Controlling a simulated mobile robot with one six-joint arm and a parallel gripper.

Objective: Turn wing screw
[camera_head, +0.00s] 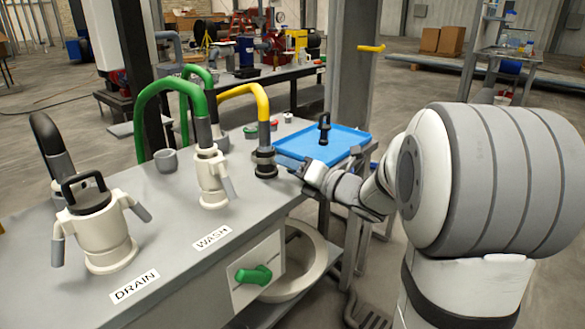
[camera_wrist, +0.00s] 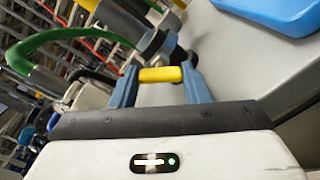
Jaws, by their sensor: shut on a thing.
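My gripper (camera_wrist: 160,80) is shut on a short yellow bar, seemingly the wing screw (camera_wrist: 160,75), with one blue finger at each end of it. Just beyond it in the wrist view is a dark and grey fitting (camera_wrist: 150,42). In the head view my gripper (camera_head: 291,166) reaches in from the right, close beside the black fitting (camera_head: 265,163) under the yellow hose (camera_head: 262,100). The yellow bar is too small or hidden to make out there.
A blue tray (camera_head: 340,141) with a black-handled part on it (camera_head: 324,129) lies behind my gripper. White fittings stand at WASH (camera_head: 212,176) and DRAIN (camera_head: 98,232). A grey cup (camera_head: 166,161) stands on the bench. A green handle (camera_head: 254,275) projects from the bench front.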

